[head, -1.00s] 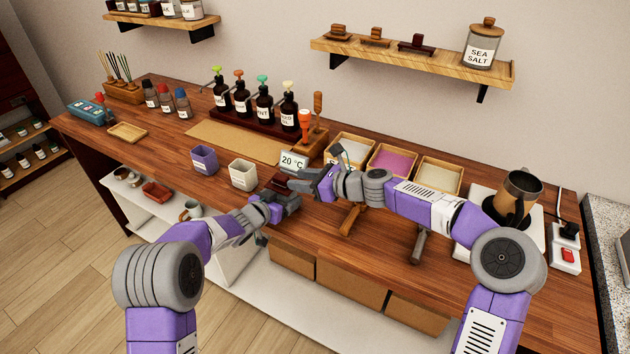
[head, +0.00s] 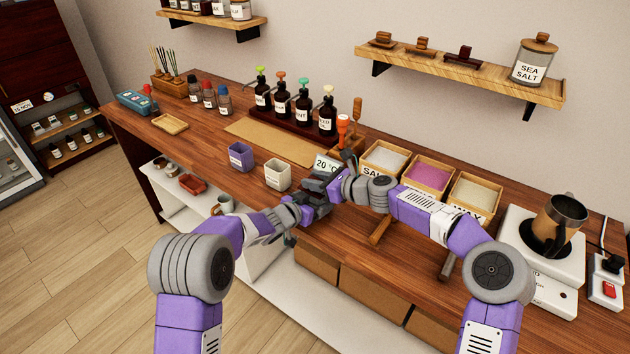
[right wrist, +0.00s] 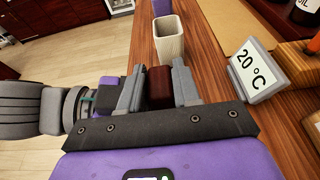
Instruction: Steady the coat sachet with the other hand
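A small dark red-brown item (right wrist: 160,88), which I take to be the coat sachet, stands between the fingers of my right gripper (right wrist: 160,73) in the right wrist view. Both fingers appear to press its sides, and its label is not visible. In the head view my right gripper (head: 325,186) and left gripper (head: 310,208) are close together at the counter's front edge, hiding most of the item. The left gripper comes in from the left, beside the right one; its fingertips are hidden, so its opening cannot be told.
A white cup (head: 278,176) and a purple cup (head: 241,157) stand just left of the grippers. A 20 °C display (head: 325,165) is close behind.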

